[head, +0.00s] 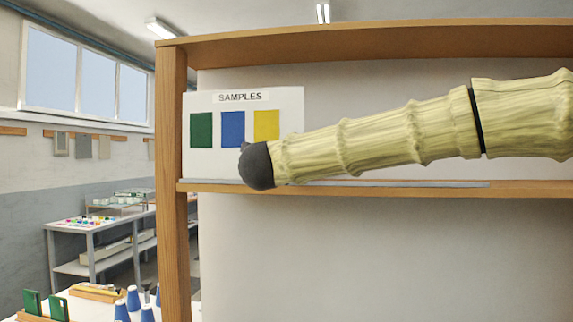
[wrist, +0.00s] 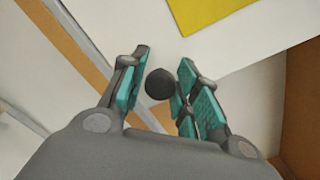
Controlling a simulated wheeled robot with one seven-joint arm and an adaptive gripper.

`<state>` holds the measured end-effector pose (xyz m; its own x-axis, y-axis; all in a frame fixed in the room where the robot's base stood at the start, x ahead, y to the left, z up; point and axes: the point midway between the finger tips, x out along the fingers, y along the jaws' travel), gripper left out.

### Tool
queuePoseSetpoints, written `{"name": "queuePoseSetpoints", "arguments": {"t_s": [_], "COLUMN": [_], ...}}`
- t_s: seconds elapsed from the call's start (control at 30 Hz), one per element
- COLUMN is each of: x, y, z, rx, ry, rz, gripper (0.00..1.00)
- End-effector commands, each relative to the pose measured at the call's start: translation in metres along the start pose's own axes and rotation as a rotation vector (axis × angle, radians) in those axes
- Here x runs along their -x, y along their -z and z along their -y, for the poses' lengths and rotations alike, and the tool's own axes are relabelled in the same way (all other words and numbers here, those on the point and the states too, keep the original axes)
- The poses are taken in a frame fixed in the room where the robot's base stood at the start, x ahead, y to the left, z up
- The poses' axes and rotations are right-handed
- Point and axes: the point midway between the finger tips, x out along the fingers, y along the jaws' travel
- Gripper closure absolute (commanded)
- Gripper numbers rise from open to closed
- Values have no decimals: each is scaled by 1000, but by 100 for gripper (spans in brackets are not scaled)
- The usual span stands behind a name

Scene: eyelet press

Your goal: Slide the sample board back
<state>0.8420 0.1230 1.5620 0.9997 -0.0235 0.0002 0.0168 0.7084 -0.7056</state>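The sample board (head: 293,105) is a white panel marked SAMPLES with green, blue and yellow swatches. It stands upright at the left end of a grey rail (head: 430,184), beside the left wooden post. In the wrist view, the white board (wrist: 135,22) shows its yellow swatch at the top and a round black knob (wrist: 160,84). My gripper (wrist: 158,80) has its two fingers apart, one on each side of the knob, with narrow gaps visible. In the head view, my arm's dark end covers the board's lower right, hiding the knob and most of the gripper.
The wooden frame has a left post (head: 173,200), a top beam (head: 380,42) and a shelf edge (head: 400,192) under the rail. The rail is free of objects right of the board, behind my arm. A bench (head: 90,240) stands farther back left; blue cones (head: 133,298) are below.

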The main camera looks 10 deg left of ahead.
Motion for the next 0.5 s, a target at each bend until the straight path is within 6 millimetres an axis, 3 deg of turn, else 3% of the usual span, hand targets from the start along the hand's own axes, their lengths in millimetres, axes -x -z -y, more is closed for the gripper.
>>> {"name": "queuePoseSetpoints", "arguments": {"t_s": [0.07, 0.5], "x": [0, 7], "y": [0, 1], "z": [0, 1], "rx": [1, 0], "ry": [0, 2], "rz": [0, -2], "gripper": [51, 51]}}
